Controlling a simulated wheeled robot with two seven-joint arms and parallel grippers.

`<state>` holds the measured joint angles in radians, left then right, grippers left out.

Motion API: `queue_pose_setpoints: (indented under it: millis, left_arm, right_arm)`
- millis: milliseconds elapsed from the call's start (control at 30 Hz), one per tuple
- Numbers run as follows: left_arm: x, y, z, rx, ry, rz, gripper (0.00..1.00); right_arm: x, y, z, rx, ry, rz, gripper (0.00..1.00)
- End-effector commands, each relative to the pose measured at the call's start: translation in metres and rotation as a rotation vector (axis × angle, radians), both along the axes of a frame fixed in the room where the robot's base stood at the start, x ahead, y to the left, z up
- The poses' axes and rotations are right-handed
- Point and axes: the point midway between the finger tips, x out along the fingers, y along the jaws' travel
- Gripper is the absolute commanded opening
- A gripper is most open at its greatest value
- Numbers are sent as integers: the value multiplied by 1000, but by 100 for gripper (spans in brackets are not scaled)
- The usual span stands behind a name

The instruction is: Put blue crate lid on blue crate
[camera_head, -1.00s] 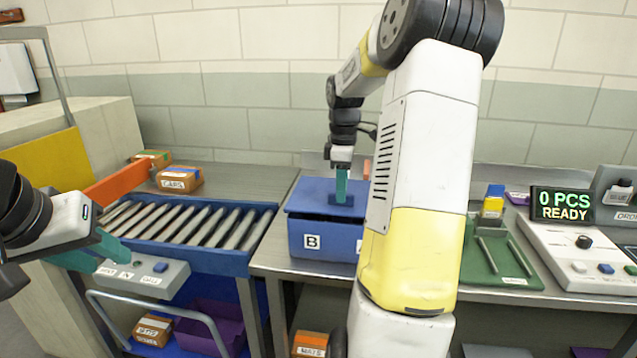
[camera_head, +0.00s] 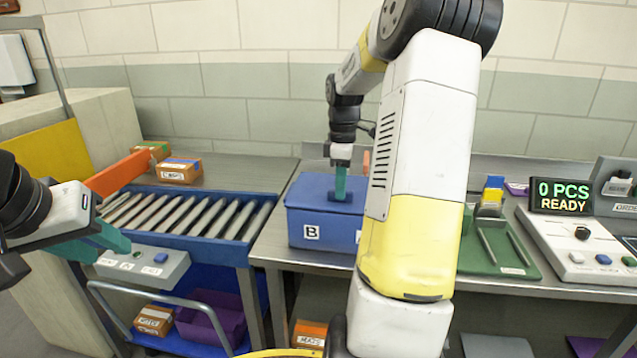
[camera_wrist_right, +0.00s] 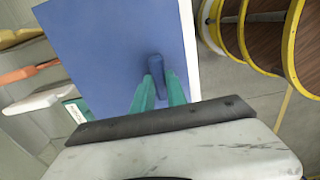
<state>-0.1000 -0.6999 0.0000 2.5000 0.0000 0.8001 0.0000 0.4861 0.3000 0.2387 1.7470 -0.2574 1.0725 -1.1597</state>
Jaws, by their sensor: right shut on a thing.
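The blue crate (camera_head: 292,230), marked B, stands on the metal table, partly behind my right arm. The blue crate lid (camera_head: 308,188) lies over its top, and its edges look about level with the crate rim. I cannot tell whether it is fully seated. My right gripper (camera_head: 340,196) points down from above, shut on the lid's small handle. The right wrist view shows the lid (camera_wrist_right: 105,45) and the handle (camera_wrist_right: 155,63) between the teal fingertips (camera_wrist_right: 160,82). My left gripper (camera_head: 108,243) is at the left, empty, its teal fingers apart, near the grey button panel.
A roller conveyor (camera_head: 190,215) lies left of the crate, with cardboard boxes (camera_head: 178,171) behind it. A green tray (camera_head: 505,250) and a control console (camera_head: 580,240) stand on the table at the right. A purple bin (camera_head: 212,325) is below the conveyor.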

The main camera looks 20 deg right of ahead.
Motion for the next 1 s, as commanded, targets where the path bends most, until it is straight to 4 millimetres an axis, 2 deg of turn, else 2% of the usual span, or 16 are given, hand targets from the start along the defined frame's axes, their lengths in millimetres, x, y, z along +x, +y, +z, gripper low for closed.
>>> queue_pose_setpoints:
  millis: [400,433,533,867,1000]
  left_arm:
    - [0,0,0,0,0,0,36]
    - [0,0,0,0,0,0,36]
    - [0,0,0,0,0,0,36]
    - [0,0,0,0,0,0,36]
    - [0,0,0,0,0,0,36]
  right_arm:
    - [0,0,-6,0,0,0,0]
    - [0,0,-6,-1,-1,0,24]
    - [0,0,-6,-1,-1,0,43]
    - [0,0,-4,-1,-1,0,43]
    - [1,-1,11,-2,-3,0,43]
